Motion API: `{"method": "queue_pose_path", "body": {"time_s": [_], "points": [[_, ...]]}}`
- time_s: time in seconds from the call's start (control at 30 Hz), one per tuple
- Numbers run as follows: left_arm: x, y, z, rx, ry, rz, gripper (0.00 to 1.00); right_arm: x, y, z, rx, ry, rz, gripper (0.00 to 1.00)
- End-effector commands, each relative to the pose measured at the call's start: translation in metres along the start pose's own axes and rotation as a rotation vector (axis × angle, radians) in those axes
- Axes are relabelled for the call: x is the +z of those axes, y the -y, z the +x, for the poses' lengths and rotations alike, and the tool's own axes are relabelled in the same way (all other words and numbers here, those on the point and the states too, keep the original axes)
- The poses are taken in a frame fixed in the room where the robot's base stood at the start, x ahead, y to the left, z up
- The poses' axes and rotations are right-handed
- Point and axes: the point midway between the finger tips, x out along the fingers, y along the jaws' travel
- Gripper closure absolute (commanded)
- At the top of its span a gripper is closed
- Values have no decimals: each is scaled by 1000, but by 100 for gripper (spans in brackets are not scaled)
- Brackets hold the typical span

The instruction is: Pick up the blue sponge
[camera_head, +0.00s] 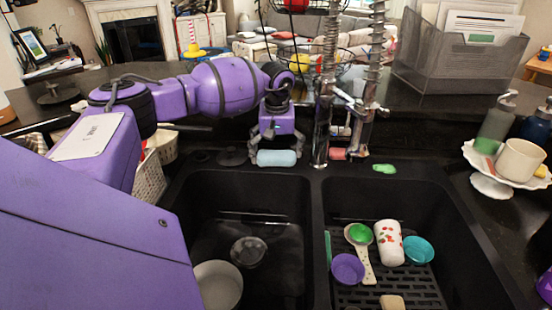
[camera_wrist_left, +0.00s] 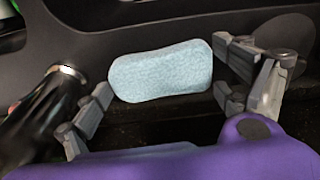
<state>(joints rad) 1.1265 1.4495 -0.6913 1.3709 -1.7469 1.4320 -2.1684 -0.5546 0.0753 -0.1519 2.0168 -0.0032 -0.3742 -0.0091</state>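The blue sponge (camera_head: 276,158) is a pale blue rounded block behind the left basin, at the sink's back ledge. My left gripper (camera_head: 277,150) reaches down over it, with one finger at each end. In the left wrist view the sponge (camera_wrist_left: 160,72) lies lengthwise between the fingers of the left gripper (camera_wrist_left: 163,85). The fingers appear to touch both ends, so the gripper looks shut on it. I cannot tell whether the sponge still rests on the ledge. My right gripper is not in view.
The tall spring faucet (camera_head: 322,110) stands just right of the gripper. A pink sponge (camera_head: 338,154) and a green item (camera_head: 384,168) lie further right. The left basin (camera_head: 240,205) holds bowls; the right basin (camera_head: 345,207) holds cups and a spoon. A wire file rack (camera_head: 455,60) stands behind.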

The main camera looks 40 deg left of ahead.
Motion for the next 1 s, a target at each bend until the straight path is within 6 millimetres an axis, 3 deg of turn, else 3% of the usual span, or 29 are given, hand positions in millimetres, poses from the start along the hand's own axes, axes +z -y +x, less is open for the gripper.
{"method": "queue_pose_path", "body": {"time_s": [0.37, 0.57, 0.67, 1.0], "points": [[0, 0, -1, -1, 0, 0, 23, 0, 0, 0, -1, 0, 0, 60], [-3, -1, -15, 0, -1, 0, 23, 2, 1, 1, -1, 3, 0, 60], [-6, 0, -31, 0, -3, 0, 23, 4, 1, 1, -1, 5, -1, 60], [43, -24, -102, -1, -1, 8, 23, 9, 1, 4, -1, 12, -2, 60]]}}
